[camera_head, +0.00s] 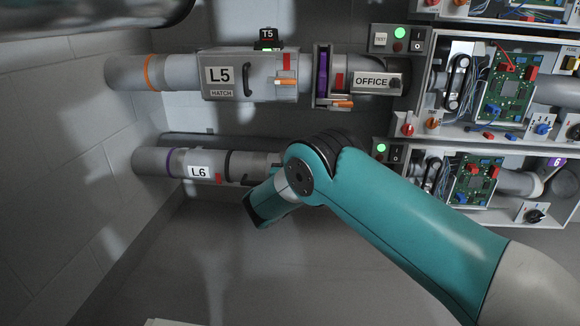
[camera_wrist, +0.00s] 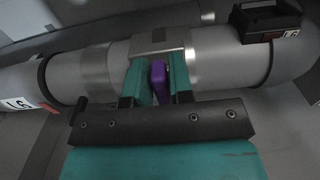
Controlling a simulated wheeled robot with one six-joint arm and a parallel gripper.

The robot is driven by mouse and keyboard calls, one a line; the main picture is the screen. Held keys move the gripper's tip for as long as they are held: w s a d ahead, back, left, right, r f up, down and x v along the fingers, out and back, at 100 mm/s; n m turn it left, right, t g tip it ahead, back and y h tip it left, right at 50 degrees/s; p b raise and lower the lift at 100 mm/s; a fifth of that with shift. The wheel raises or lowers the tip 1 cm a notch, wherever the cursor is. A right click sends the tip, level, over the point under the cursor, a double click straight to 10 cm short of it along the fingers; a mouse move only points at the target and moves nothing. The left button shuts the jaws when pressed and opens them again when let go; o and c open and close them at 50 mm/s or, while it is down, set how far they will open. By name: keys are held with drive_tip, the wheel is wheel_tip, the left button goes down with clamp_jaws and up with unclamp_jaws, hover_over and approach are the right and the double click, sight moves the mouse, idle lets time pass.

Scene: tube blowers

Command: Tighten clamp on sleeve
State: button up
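In the wrist view, my gripper (camera_wrist: 158,80) has its two teal fingers on either side of a purple clamp lever (camera_wrist: 158,84). The lever stands in front of a grey pipe, below a pale metal band (camera_wrist: 158,46) that looks like the clamp. In the head view, my arm hides the clamp and fingertips; the L6 pipe (camera_head: 222,165) runs behind my arm.
An L6 label (camera_wrist: 18,104) is on the pipe at left, and a black box (camera_wrist: 268,20) sits on it at right. Circuit-board panels (camera_head: 505,85) stand at right. Open floor lies below.

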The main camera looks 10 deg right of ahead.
clamp_jaws()
drive_tip(key=shift+m, duration=0.4)
drive_tip(key=m+p, duration=0.2)
drive_tip(key=shift+s+d+m, duration=0.1)
drive_tip(key=shift+d+m, duration=0.1)
drive_tip(key=shift+m, duration=0.2)
drive_tip(key=shift+s+d+f+m+p, duration=0.1)
drive_tip(key=shift+f+m+p, duration=0.15)
drive_tip(key=shift+m, duration=2.1)
drive_tip(key=shift+s+d+f+m+p, duration=0.15)
drive_tip(key=shift+f+m, duration=0.15)
drive_tip(key=shift+m, duration=2.1)
drive_tip(key=shift+w+d+f+m+p, duration=0.1)
drive_tip(key=shift+f+m+p, duration=0.15)
drive_tip(key=shift+m, duration=2.1)
